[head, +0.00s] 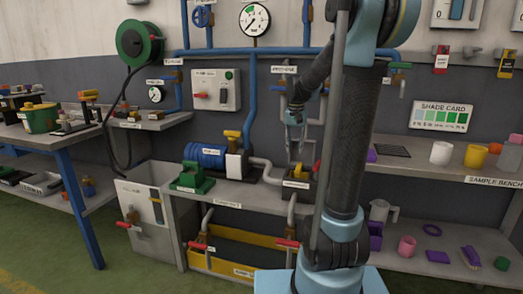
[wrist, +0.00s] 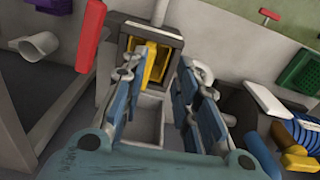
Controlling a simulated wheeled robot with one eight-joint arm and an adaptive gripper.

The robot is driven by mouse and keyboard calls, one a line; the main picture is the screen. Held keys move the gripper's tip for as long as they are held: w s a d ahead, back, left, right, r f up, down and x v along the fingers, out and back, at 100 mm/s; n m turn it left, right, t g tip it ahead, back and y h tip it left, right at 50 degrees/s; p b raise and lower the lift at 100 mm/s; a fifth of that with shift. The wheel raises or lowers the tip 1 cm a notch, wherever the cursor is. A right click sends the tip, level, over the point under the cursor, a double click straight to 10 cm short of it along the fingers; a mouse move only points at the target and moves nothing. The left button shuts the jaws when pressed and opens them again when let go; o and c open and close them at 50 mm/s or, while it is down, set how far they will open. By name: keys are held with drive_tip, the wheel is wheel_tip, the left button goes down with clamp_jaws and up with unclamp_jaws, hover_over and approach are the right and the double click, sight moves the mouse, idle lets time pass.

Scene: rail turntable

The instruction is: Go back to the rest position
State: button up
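My gripper (head: 294,150) hangs fingers-down behind my large dark arm link in the head view, above the bench. Below it is a dark open box (head: 296,184) with a yellow piece (head: 299,171) in it. In the wrist view, the blue-grey fingers of my gripper (wrist: 156,88) are spread apart with nothing seen between them. Beyond them the dark-framed box (wrist: 172,38) and the yellow piece (wrist: 155,65) show. The gripper appears apart from both. My arm link hides part of the bench in the head view.
A blue pump (head: 204,156) and green block (head: 193,178) stand left of the box. Pipes and a pressure gauge (head: 254,20) line the wall behind. A sample bench (head: 440,170) with cups is at right, a blue-legged table (head: 80,215) at left.

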drive_tip(key=s+d+f+n+t, duration=0.1)
drive_tip(key=s+d+f+n, duration=0.15)
drive_tip(key=s, duration=1.55)
drive_tip(key=s+f+t, duration=0.1)
drive_tip(key=s+f, duration=0.9)
drive_tip(key=s, duration=0.1)
drive_tip(key=shift+s+d+f+n, duration=0.3)
drive_tip(key=shift+s+n, duration=0.05)
drive_tip(key=shift+s, duration=0.05)
drive_tip(key=shift+w, duration=0.1)
drive_tip(key=shift+w+f, duration=0.2)
drive_tip(key=shift+w, duration=0.15)
